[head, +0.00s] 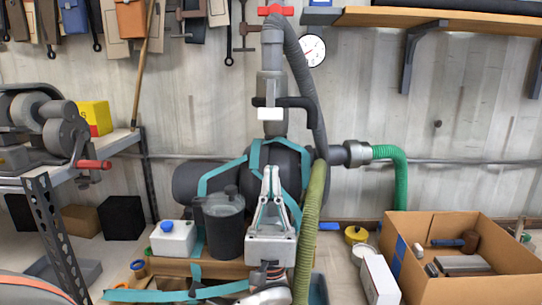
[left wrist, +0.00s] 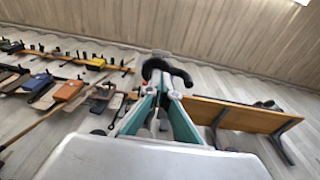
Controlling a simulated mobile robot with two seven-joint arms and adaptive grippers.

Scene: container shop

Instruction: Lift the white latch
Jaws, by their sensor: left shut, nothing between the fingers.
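The white latch (head: 268,114) is a small white piece on the front of the grey vertical pipe (head: 272,85), just below a black bent handle (head: 290,102). My left gripper (head: 270,172) points upward below the latch, in front of the dark pump body. It is shut and empty, with a clear gap in the picture between its tips and the latch. In the left wrist view, the fingers (left wrist: 161,85) reach toward the black curved part (left wrist: 168,70). I cannot make out the latch clearly there. My right gripper is not in view.
A grey hose (head: 308,90) hangs right of the pipe, and an olive hose (head: 311,235) runs beside my gripper. A green hose (head: 401,180) leaves the pump at right. A cardboard box (head: 440,290) stands lower right. A wooden shelf (head: 400,17) is upper right.

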